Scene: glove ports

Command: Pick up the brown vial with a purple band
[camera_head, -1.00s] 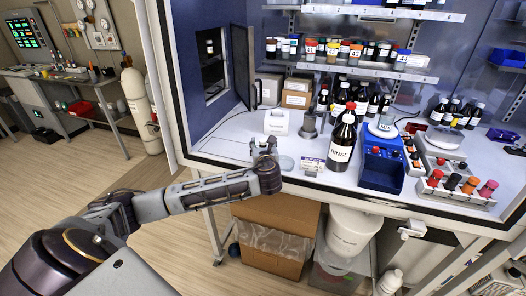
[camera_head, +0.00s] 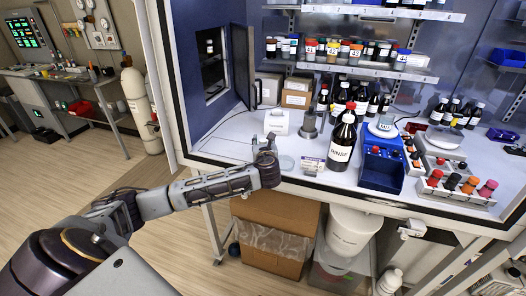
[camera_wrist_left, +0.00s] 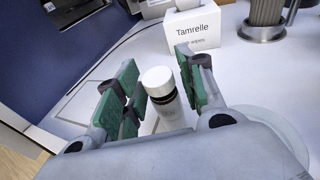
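A small dark brown vial (camera_wrist_left: 172,112) with a white cap and a pale label stands upright on the white work surface in the left wrist view. Its glass looks reddish-brown below the cap; I cannot make out a purple band. My left gripper (camera_wrist_left: 158,84) is open, with its green-padded fingers on either side of the vial and gaps visible. In the head view, my left gripper (camera_head: 266,144) is low over the front left of the bench and largely hides the vial. My right gripper is not in view.
A white wipes box (camera_wrist_left: 190,32) stands just behind the vial; it also shows in the head view (camera_head: 277,122). A grey metal holder (camera_wrist_left: 264,20) is to its right.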

